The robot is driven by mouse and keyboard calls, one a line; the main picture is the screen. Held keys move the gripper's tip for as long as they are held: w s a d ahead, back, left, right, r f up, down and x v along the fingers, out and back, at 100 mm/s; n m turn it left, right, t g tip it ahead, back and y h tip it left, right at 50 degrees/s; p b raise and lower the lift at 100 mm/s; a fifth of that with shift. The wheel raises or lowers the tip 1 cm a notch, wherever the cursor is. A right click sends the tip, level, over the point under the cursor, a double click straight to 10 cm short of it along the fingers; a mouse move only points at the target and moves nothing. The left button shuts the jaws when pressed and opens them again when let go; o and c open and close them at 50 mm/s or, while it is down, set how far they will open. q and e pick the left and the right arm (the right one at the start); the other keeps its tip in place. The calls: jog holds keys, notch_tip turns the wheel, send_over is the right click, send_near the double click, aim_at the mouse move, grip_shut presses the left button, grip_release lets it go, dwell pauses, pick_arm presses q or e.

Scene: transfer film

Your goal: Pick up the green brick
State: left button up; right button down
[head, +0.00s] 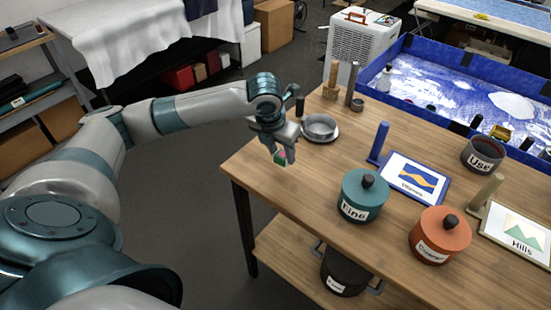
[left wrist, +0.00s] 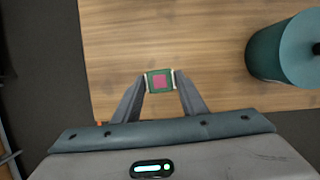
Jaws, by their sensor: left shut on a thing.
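The green brick (left wrist: 160,81) is small, with a magenta square on the face turned to the left wrist camera. My left gripper (left wrist: 160,83) is shut on it, with one fingertip on each side. In the head view the brick (head: 280,158) shows partly below the fingers of my left gripper (head: 283,153), beside the left edge of the wooden table (head: 310,175). The fingers hide part of it there. The height of the brick relative to the tabletop is hard to tell. My right gripper is not in view.
A metal bowl on a dish (head: 320,127) stands close right of the gripper. A teal pot marked Fine (head: 362,196) and an orange pot (head: 434,235) stand on the table. Framed pictures (head: 415,176) lie further right. A blue-lined tray (head: 455,90) is behind.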

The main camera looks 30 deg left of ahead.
pick_arm(q)
jog(key=s+d+r+b, duration=0.2)
jog(key=d+r, duration=0.3)
jog(key=d, duration=0.4)
jog(key=shift+r, duration=0.3)
jog(key=shift+s, duration=0.1)
